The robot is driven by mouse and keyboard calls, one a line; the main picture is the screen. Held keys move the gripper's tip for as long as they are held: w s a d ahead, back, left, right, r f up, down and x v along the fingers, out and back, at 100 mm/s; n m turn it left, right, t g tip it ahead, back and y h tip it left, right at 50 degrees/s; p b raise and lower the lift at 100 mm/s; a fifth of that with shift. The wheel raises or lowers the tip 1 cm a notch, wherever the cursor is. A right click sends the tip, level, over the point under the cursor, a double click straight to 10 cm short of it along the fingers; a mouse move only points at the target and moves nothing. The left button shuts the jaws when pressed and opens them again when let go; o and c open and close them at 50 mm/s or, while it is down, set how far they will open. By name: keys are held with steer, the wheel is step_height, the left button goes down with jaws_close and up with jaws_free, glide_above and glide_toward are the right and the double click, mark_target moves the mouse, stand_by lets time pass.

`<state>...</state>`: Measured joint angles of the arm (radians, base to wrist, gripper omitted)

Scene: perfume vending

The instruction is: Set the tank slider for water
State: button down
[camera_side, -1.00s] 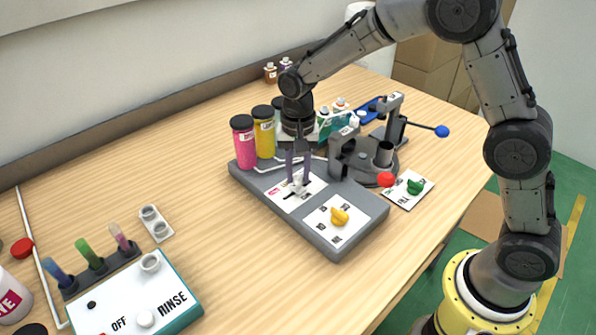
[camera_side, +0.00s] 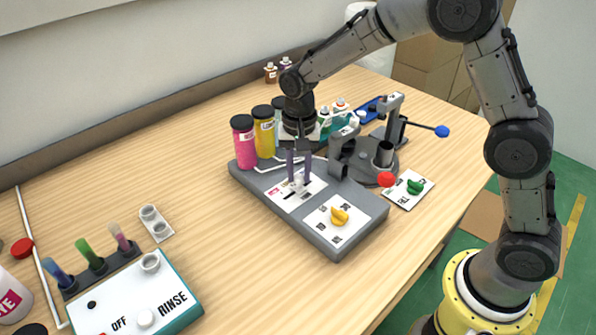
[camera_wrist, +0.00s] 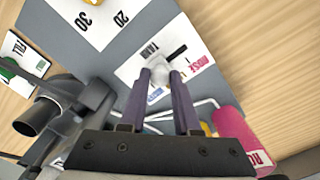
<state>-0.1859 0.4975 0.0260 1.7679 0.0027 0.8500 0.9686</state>
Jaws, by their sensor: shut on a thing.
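The tank slider's white knob (camera_wrist: 161,71) sits on a white label plate marked TANK (camera_wrist: 133,68); that plate is on the grey dispenser base in the side view (camera_side: 285,198). A dark stretch of slot shows beside the knob, with red ROSE print near that end and small blue print, too small to read, on the other side. My gripper (camera_wrist: 161,75) points down at the plate, its two purple fingers shut on the knob. In the side view my gripper (camera_side: 299,180) stands over the plate, and the fingers partly hide the knob.
Pink (camera_side: 244,145) and yellow (camera_side: 264,135) bottles stand close behind the plate. A yellow dial (camera_side: 340,217) is in front, and a press with a blue-ended lever (camera_side: 425,127) is to the right.

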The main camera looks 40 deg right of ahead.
steer(key=shift+d+r, duration=0.1)
steer(key=shift+d, duration=1.75)
steer(key=c, duration=0.6)
jaws_free()
step_height(320, 180, up, 14)
steer(key=shift+f, duration=0.15)
